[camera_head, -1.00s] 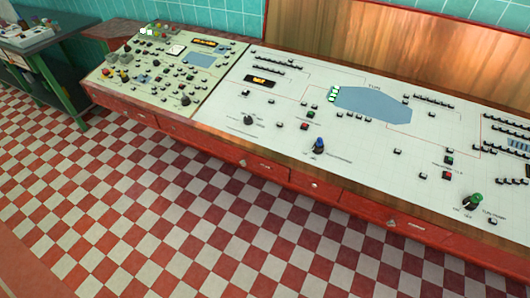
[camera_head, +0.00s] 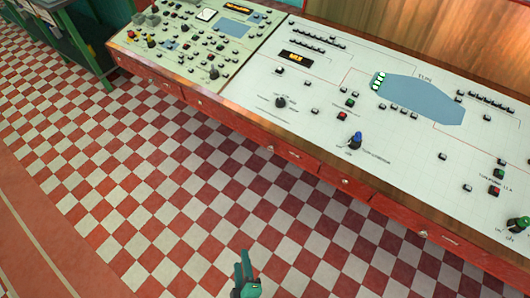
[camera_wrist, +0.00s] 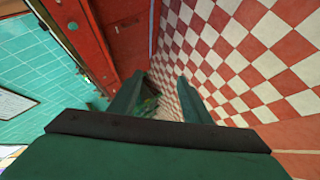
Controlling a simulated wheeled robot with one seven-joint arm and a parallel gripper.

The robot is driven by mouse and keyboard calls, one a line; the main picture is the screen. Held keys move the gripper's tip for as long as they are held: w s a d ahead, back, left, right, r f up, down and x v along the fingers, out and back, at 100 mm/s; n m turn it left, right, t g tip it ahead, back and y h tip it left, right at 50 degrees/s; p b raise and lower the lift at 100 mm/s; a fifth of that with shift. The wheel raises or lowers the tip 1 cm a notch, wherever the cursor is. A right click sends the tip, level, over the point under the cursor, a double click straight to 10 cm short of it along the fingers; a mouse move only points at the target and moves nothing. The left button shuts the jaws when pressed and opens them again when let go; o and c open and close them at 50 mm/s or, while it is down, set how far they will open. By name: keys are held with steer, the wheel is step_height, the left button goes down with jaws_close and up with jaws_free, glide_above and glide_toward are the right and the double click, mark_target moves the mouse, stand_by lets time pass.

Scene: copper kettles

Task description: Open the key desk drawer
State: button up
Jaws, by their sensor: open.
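The desk (camera_head: 290,140) is a long console with red drawers along its front edge. A long drawer with a knob and label (camera_head: 270,148) lies left of a small drawer with a knob (camera_head: 343,180). Another long drawer (camera_head: 430,235) is at the right. All look closed. I cannot read the labels to tell which is the key drawer. My gripper (camera_head: 245,268) is low in the head view, in front of the desk and apart from it. In the wrist view my gripper (camera_wrist: 157,92) is open, with nothing visible held between its green fingers.
The console top carries buttons, knobs, a blue lever (camera_head: 356,139) and a green lever (camera_head: 517,223). A green table (camera_head: 82,42) stands at the far left. The checkered floor (camera_head: 130,200) before the desk is clear. Teal tiles (camera_wrist: 38,65) show in the wrist view.

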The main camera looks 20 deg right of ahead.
steer(key=w+d+f+n+g+h, duration=0.1)
steer(key=w+d+f+n+h, duration=0.3)
steer(key=w, duration=0.5)
steer(key=n+h, duration=0.9)
steer(key=n, duration=0.1)
glide_toward(270, 149)
steer(key=x, duration=0.8)
steer(key=shift+s, duration=0.1)
jaws_close()
